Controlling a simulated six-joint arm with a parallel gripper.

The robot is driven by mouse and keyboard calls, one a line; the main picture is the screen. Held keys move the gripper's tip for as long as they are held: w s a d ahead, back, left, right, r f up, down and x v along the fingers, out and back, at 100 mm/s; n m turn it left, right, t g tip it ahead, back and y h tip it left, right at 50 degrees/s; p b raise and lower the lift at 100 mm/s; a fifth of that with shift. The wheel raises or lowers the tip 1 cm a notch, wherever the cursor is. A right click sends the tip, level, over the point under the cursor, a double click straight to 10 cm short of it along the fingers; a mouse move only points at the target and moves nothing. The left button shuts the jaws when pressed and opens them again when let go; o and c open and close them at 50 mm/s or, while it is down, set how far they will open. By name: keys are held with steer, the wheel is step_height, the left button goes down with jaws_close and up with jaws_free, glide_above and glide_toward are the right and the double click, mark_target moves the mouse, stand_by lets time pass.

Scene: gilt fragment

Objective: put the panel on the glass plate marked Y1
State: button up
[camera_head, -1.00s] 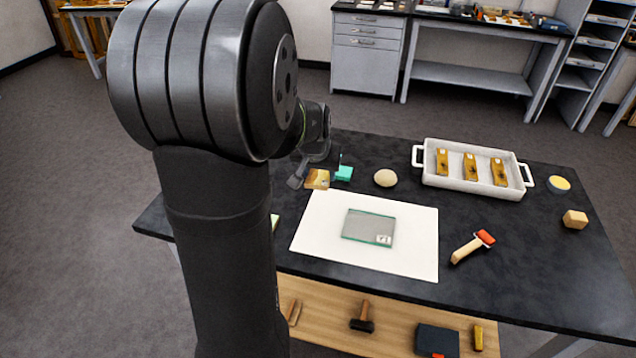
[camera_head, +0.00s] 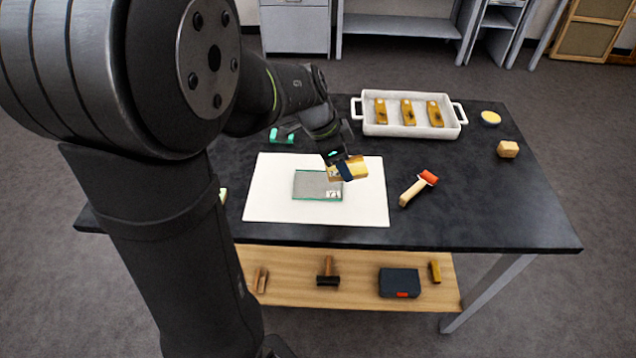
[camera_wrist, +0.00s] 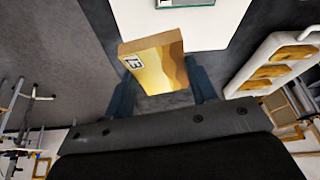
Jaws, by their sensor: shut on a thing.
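The panel (camera_head: 360,166) is a small gold block with brown wavy bands. My gripper (camera_head: 344,170) is shut on it and holds it up near the upper right corner of the glass plate in the head view. In the wrist view the panel (camera_wrist: 160,66) sits tilted between the two fingers of my gripper (camera_wrist: 162,90), with a small white label at its left end. The glass plate (camera_head: 312,185) is grey with green edges and lies flat on a white sheet (camera_head: 270,205). Its corner label seems to read Y1. The wrist view shows only the plate's edge (camera_wrist: 184,3).
A white tray (camera_head: 364,122) with three gold panels stands behind on the dark table (camera_head: 480,205). A red-headed roller (camera_head: 418,187) lies right of the sheet. A teal object (camera_head: 281,136) lies behind the sheet. A wooden block (camera_head: 508,149) and yellow-topped round dish (camera_head: 490,118) sit far right.

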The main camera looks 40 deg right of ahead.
steer(key=shift+s+d+r+m+g, duration=0.1)
steer(key=shift+s+d+m+g, duration=0.05)
steer(key=shift+s+m, duration=0.45)
steer(key=shift+s+d+r+m+g, duration=0.15)
steer(key=shift+s+m, duration=0.25)
steer(key=shift+s, duration=0.25)
steer(key=shift+f+y, duration=0.2)
steer(key=shift+y, duration=0.1)
glide_above(320, 183)
steer(key=w+a, duration=0.1)
step_height(320, 183, down, 7)
steer(key=shift+a+r, duration=0.1)
steer(key=shift+r, duration=0.05)
steer(key=shift+f, duration=1.95)
steer(key=shift+f, duration=0.1)
steer(key=o, duration=1)
steer(key=v, duration=1.2)
